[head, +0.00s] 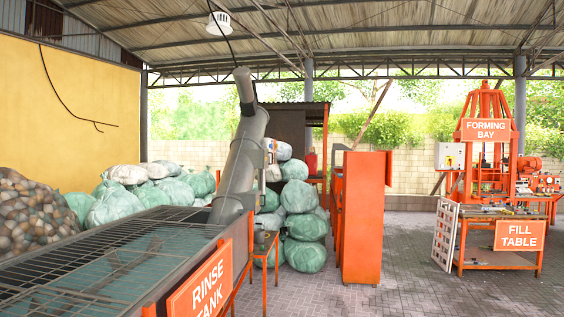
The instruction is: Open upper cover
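No part that I can clearly tell to be an upper cover shows in the head view. A tall orange machine housing (363,217) stands near the middle on the paved floor, its near faces closed; I cannot tell whether it bears the cover. A large grey tube (243,157) rises at a tilt from the far end of the rinse tank (110,252), which has a wire grid over its top. The orange forming bay (486,150) stands at the right behind the fill table (500,240). My gripper is not in view.
Green sacks (300,197) are piled behind the tube, with more sacks (140,195) and a netted heap (32,215) at the left. A white rack (445,234) leans at the fill table. The paved floor (410,285) in front is clear.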

